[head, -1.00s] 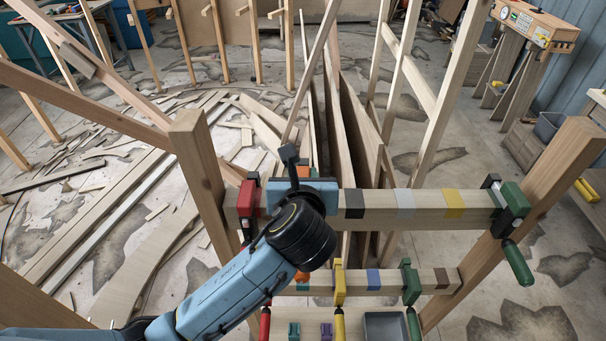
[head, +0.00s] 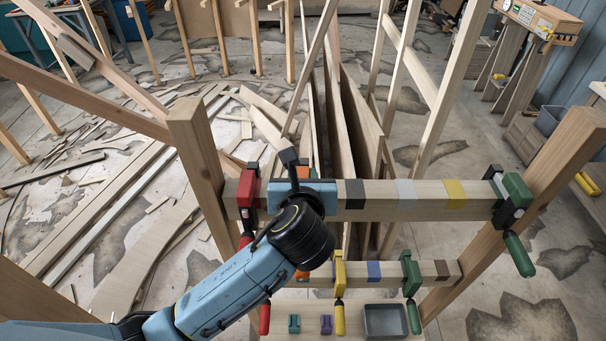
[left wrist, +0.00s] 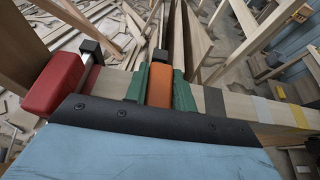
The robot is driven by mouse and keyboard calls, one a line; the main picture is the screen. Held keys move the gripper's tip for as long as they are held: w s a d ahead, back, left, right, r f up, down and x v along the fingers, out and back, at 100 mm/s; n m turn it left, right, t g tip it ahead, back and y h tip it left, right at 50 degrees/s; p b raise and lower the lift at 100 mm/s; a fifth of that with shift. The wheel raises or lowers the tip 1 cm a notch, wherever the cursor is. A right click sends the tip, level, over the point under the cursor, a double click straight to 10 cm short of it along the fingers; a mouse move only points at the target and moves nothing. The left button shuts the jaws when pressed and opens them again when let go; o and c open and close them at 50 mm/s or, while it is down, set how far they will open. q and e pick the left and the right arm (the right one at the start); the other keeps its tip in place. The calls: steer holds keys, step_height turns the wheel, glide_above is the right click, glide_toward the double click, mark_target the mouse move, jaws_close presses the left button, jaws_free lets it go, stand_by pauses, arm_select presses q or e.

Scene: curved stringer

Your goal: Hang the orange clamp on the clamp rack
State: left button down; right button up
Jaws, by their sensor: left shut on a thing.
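The orange clamp (left wrist: 160,86) is between the green fingers of my left gripper (left wrist: 159,84) in the left wrist view. In the head view only small orange parts show, and my gripper and wrist hide most of it. My left gripper (head: 302,172) is shut on it at the upper rail of the wooden clamp rack (head: 380,203), just right of a red clamp (head: 248,192). I cannot tell whether the orange clamp rests on the rail. My right gripper is not in view.
A green clamp (head: 514,200) hangs at the upper rail's right end. Black, grey and yellow bands mark the bare rail between. The lower rail holds a yellow clamp (head: 339,272) and another green clamp (head: 410,275). A grey tray (head: 385,320) sits below.

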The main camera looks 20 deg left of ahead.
arm_select(q)
steer(key=shift+f+p, duration=0.35)
steer(key=shift+f, duration=0.05)
steer(key=c, duration=1.1)
jaws_free()
steer(key=shift+f, duration=0.15)
steer(key=v, duration=1.3)
steer(key=shift+s+d, duration=0.1)
steer(key=shift+s, duration=0.1)
